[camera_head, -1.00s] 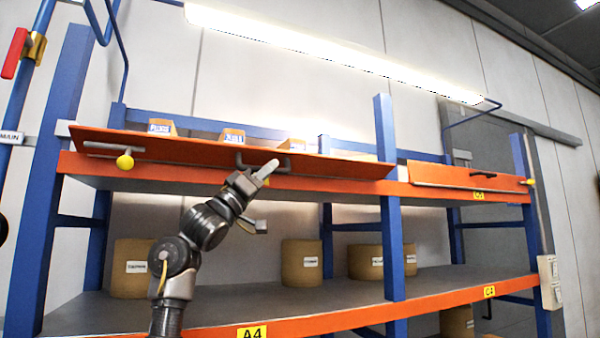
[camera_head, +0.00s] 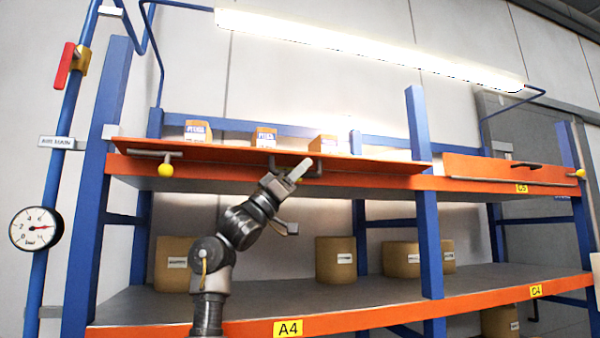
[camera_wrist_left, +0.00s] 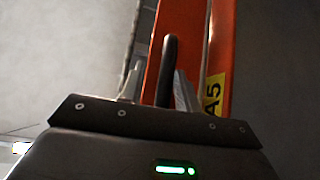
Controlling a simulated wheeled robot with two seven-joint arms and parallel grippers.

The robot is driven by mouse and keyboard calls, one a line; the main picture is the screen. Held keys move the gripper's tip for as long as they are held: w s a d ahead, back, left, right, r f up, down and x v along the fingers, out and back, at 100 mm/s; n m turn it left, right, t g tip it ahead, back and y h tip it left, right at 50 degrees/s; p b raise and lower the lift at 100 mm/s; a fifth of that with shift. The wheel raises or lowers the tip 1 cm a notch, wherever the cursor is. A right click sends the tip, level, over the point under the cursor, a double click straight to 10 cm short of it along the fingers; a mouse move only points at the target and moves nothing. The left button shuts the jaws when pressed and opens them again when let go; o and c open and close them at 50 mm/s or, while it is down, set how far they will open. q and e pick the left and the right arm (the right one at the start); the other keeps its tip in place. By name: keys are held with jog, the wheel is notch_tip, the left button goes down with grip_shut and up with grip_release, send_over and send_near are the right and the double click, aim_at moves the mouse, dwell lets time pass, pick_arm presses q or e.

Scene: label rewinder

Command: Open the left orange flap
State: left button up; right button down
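The left orange flap (camera_head: 225,150) runs along the upper shelf in the head view. It shows as a thin, nearly edge-on strip, with the boxes behind it visible over its edge. Its dark handle (camera_head: 313,171) is near the middle; in the left wrist view the handle (camera_wrist_left: 167,68) stands between my fingertips. My left gripper (camera_head: 298,170) is at this handle from below. In the left wrist view the fingers (camera_wrist_left: 157,88) look apart, with a gap on the handle's left; contact on its right is unclear. My right gripper is not in view.
A yellow-knobbed rod (camera_head: 165,170) sits at the flap's left end. The right orange flap (camera_head: 480,169) is upright beyond a blue post (camera_head: 422,190). Small boxes (camera_head: 265,137) stand behind the left flap. Brown rolls (camera_head: 335,262) stand on the lower shelf. A gauge (camera_head: 36,228) hangs left.

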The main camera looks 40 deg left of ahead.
pick_arm(q)
jog(key=shift+o, duration=0.2)
